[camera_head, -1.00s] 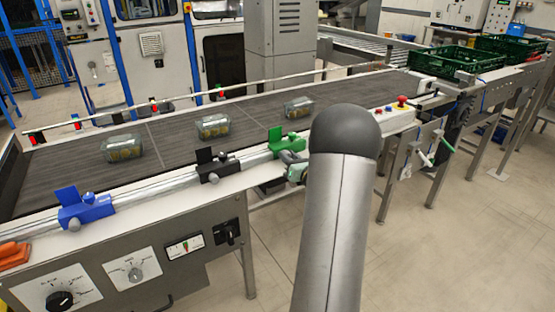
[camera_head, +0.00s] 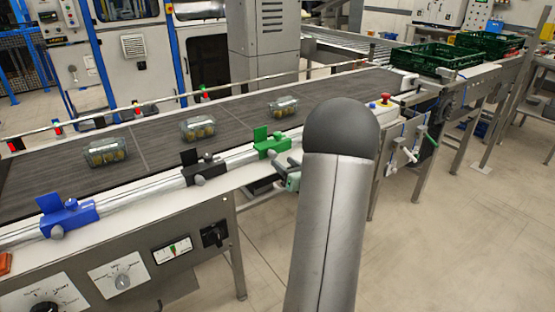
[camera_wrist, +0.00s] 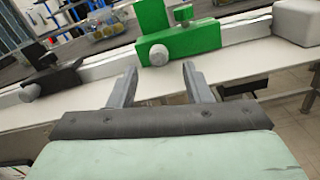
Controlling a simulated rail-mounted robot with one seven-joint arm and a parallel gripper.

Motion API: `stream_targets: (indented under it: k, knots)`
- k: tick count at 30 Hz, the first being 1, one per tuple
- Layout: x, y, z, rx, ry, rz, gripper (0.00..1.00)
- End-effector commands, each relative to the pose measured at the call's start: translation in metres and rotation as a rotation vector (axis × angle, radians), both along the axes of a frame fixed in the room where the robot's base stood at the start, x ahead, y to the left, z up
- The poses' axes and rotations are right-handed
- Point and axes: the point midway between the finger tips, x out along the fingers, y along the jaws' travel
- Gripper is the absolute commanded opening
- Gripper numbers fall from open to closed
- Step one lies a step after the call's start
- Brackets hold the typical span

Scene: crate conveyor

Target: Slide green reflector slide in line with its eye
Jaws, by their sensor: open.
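The green reflector slide (camera_head: 271,144) sits on the near rail of the conveyor, right of the black slide (camera_head: 201,168) and the blue slide (camera_head: 67,216). In the wrist view the green slide (camera_wrist: 178,38) is just ahead of my gripper (camera_wrist: 158,75), with its grey knob (camera_wrist: 159,55) showing between and beyond the fingertips. The fingers are apart and hold nothing. In the head view my gripper (camera_head: 287,170) is partly hidden behind my arm, close to the green slide. The eyes stand on the far rail, one with a red and green front (camera_head: 203,94).
Clear packs (camera_head: 198,128) lie on the dark belt (camera_head: 150,150). Green crates (camera_head: 437,58) stand at the far right. A red button (camera_head: 385,99) is on the near edge. A white block (camera_wrist: 297,21) sits on the rail to the right in the wrist view.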

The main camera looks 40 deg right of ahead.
Motion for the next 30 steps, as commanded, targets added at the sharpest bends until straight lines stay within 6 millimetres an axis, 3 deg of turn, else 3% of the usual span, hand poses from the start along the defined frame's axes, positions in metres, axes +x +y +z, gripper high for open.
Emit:
stream_targets:
  k: [9,15,21,30]
  knots:
    - [-0.077,0.012,0.0,0.0,0.001,-0.003,0.45]
    - [-0.107,0.017,0.0,0.001,0.0,0.0,0.45]
    - [-0.117,0.019,0.0,0.001,0.0,0.0,0.45]
    - [-0.117,0.02,0.0,0.001,0.0,0.001,0.45]
